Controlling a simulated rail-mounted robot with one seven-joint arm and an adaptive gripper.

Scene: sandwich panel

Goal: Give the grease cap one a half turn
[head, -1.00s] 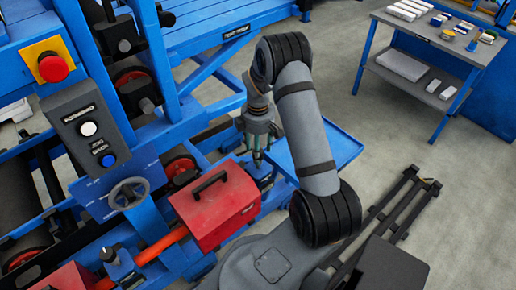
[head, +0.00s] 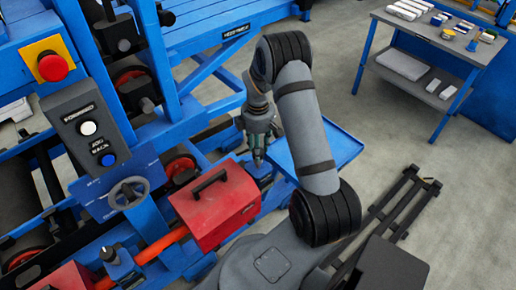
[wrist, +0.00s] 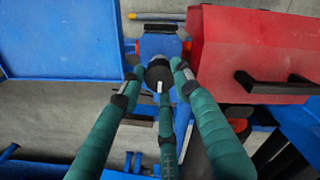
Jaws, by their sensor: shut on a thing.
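The grease cap (wrist: 156,72) is a dark round cap with a white mark, on a blue block (wrist: 160,45) in the wrist view. My gripper (wrist: 160,82) has green fingers that reach in around the cap from left, right and below, and it is shut on the cap. The white mark points down in the wrist view, toward the lower finger. In the head view my gripper (head: 258,155) points down just right of the red box; the cap itself is hidden there by the fingers.
A red box (head: 216,207) with a black handle stands close beside my gripper; it also fills the upper right of the wrist view (wrist: 230,50). A blue tray (head: 338,148) lies right of my gripper.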

